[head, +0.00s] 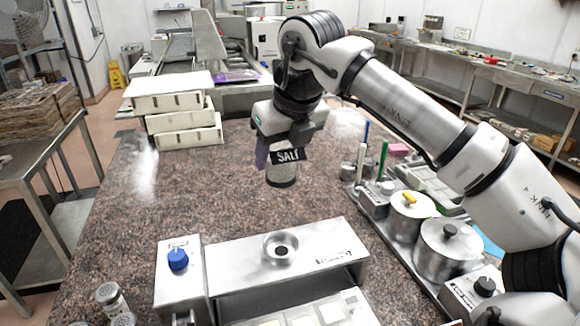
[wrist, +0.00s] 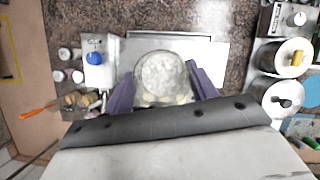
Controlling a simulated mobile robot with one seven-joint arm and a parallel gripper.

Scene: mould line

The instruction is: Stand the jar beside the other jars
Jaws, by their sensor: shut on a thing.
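My gripper (head: 280,152) is shut on a jar with a black SALT label (head: 287,156). It holds the jar upright, in the air above the brown granite counter, behind the metal box with the round opening. In the wrist view the jar's round top (wrist: 163,76) lies between the purple fingers of my gripper (wrist: 162,80). Other small jars with metal lids (head: 110,296) stand at the front left of the counter in the head view, partly cut off by the frame edge. Several small lids show at the left in the wrist view (wrist: 77,76).
A metal box with a blue knob (head: 178,259) stands left of the box with the round opening (head: 281,249). Metal pots (head: 447,250) stand on a tray at the right. White boxes (head: 182,121) are stacked at the back left. The counter's left middle (head: 130,215) is clear.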

